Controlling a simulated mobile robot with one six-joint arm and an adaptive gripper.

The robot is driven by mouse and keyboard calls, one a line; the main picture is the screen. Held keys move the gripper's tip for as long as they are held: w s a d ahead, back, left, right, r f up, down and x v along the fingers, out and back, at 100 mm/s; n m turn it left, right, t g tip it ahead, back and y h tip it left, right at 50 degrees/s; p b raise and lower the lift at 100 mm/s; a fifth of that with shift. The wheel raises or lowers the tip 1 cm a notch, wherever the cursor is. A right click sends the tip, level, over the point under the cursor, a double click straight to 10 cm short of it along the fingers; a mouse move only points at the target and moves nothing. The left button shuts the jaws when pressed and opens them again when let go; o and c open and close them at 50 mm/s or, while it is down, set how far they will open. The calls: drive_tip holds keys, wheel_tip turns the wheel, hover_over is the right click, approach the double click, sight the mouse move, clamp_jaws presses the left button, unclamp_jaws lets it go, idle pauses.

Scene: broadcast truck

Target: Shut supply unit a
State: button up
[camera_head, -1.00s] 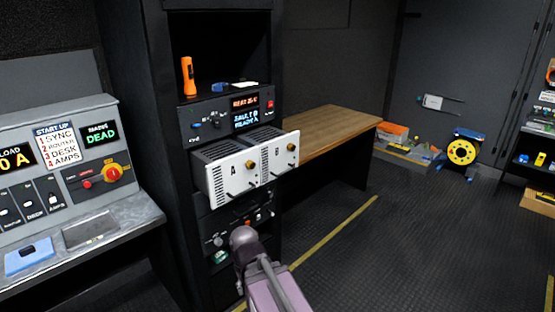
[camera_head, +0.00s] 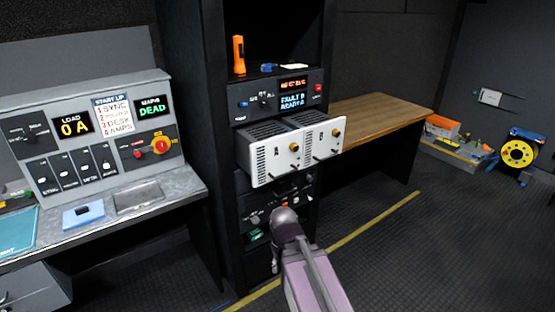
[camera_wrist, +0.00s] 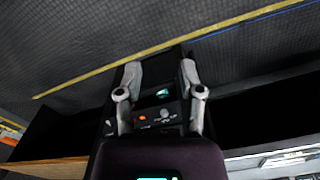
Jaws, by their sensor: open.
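Supply unit a (camera_head: 277,168) has a white front marked A, with a yellow knob and a dark handle. It sticks out of the black rack, its vented side showing. Supply unit b (camera_head: 324,143), marked B, sticks out beside it on the right. My arm rises in front of the rack below the units in the head view, where the fingers cannot be made out. In the wrist view my gripper (camera_wrist: 160,75) is open and empty, its two fingers apart. Between and beyond them shows a dark rack panel (camera_wrist: 158,118) with an orange light and knobs. Neither unit is clear there.
A wooden table (camera_head: 385,115) is right of the rack. An orange flashlight (camera_head: 239,55) stands on the shelf above. Open floor (camera_head: 440,250) lies to the right.

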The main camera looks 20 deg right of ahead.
drive_tip(key=c, duration=0.3)
drive_tip(key=shift+w+f, duration=0.1)
drive_tip(key=shift+w, duration=0.15)
clamp_jaws()
drive_tip(key=w+d+r+m+t+y+b, duration=0.1)
drive_tip(key=w+r+m+t+y+b, duration=0.1)
drive_tip(key=w+t+y, duration=0.35)
drive_tip(key=w+d+r+m+t+y+b, duration=0.1)
drive_tip(key=w+r+m+t+y, duration=0.15)
drive_tip(key=w, duration=0.65)
drive_tip(key=w+d+r+m+t+h+b, duration=0.1)
drive_tip(key=w+d+r+m+t, duration=0.3)
drive_tip(key=d, duration=0.4)
drive_tip(key=w+d+r+m+t+b, duration=0.2)
drive_tip(key=w+d+r+m+t, duration=0.2)
drive_tip(key=d, duration=0.5)
drive_tip(key=shift+w+d+r+m+t+h, duration=0.2)
drive_tip(key=shift+w+m+t+h, duration=0.25)
drive_tip(key=shift+w+m, duration=0.3)
